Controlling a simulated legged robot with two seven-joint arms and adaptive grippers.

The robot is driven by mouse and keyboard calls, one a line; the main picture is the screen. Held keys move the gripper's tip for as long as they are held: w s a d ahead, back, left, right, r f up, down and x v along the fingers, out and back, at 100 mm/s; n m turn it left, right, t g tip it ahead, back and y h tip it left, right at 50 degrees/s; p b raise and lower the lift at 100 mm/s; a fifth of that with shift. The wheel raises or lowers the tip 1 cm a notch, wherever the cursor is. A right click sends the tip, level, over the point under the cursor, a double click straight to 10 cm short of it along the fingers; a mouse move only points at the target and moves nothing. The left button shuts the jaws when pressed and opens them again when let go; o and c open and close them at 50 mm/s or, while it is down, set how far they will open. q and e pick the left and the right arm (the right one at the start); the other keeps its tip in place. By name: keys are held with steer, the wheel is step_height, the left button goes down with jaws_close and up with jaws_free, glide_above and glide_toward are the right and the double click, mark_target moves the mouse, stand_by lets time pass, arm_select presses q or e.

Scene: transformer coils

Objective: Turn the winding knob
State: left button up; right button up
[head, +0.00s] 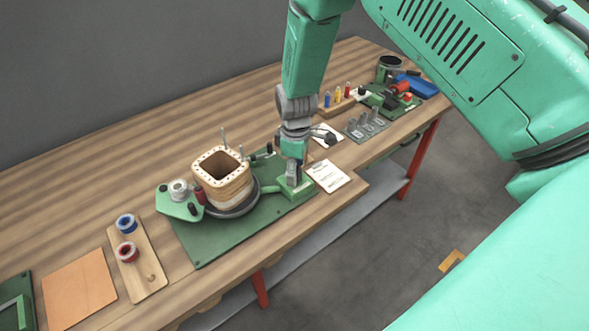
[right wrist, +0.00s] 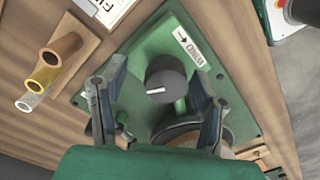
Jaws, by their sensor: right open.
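The winding knob (right wrist: 166,80) is a dark round knob with a white pointer mark, on a green housing (right wrist: 172,45) beside a white arrow label (right wrist: 189,46). My right gripper (right wrist: 157,74) is open, with one finger on each side of the knob in the right wrist view. Whether the fingers touch the knob cannot be told. In the head view my right gripper (head: 293,173) points down over the green housing (head: 298,188) and hides the knob. A square wooden coil former (head: 224,178) stands on the round turntable left of it. My left gripper is not in view.
A board with blue and red spools (head: 137,262) lies at left. A white card (head: 328,176) lies right of the housing. Colored cylinders (head: 338,96) and a metal-part tray (head: 364,127) stand further back. The bench's front edge is close to the green plate (head: 210,240).

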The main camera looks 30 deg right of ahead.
steer(key=shift+f, duration=0.25)
steer(key=shift+a+r, duration=0.1)
steer(key=shift+a, duration=0.6)
steer(key=c, duration=1.1)
steer(key=shift+s+d, duration=0.15)
steer(key=shift+d, duration=0.2)
steer(key=shift+c, duration=0.2)
steer(key=shift+a+m, duration=0.1)
steer(key=shift+m, duration=1.1)
steer(key=m+p, duration=0.1)
steer(key=m, duration=0.2)
